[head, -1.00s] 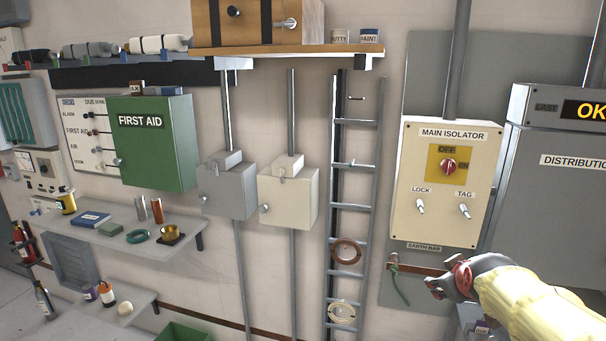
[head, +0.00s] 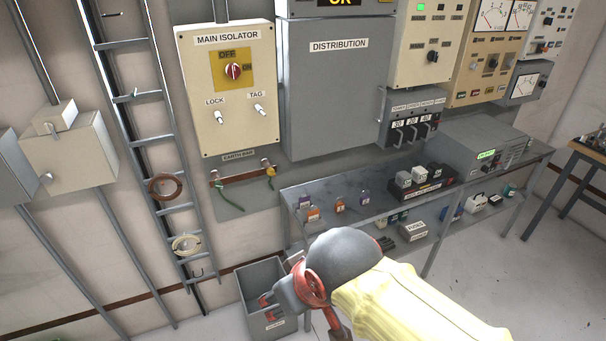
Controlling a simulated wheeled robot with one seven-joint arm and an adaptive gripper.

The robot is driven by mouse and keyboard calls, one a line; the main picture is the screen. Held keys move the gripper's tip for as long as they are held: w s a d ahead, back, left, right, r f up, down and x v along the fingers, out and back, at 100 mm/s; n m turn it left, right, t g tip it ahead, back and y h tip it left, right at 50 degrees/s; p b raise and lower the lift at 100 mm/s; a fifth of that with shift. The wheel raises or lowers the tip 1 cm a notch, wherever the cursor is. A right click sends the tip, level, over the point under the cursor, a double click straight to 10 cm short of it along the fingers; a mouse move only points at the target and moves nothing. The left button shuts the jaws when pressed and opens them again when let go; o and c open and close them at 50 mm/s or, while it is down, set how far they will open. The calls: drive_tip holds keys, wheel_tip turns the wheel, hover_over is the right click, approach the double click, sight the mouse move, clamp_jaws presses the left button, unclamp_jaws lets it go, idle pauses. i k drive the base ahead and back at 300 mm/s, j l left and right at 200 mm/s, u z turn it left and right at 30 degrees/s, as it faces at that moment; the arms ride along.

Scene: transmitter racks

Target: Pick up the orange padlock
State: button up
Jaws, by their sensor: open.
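Several small padlock-like items stand at the left end of the grey bench. Two look orange: one orange item (head: 313,214) at the front left and another orange item (head: 340,205) a little right of it. They are too small to tell apart surely as the orange padlock. My gripper (head: 267,308) is open at the lower middle of the head view, lower in the picture than the bench items and apart from them. It overlaps a grey bin, and nothing shows between its fingers.
The grey bench (head: 400,187) has a lower shelf with boxes. Purple items (head: 364,197) stand near the orange ones. A grey bin (head: 257,273) is on the floor left of the bench. The main isolator panel (head: 228,90) is on the wall above. Floor at the right is clear.

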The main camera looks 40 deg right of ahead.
sight(339, 206)
drive_tip(key=z, duration=1.2)
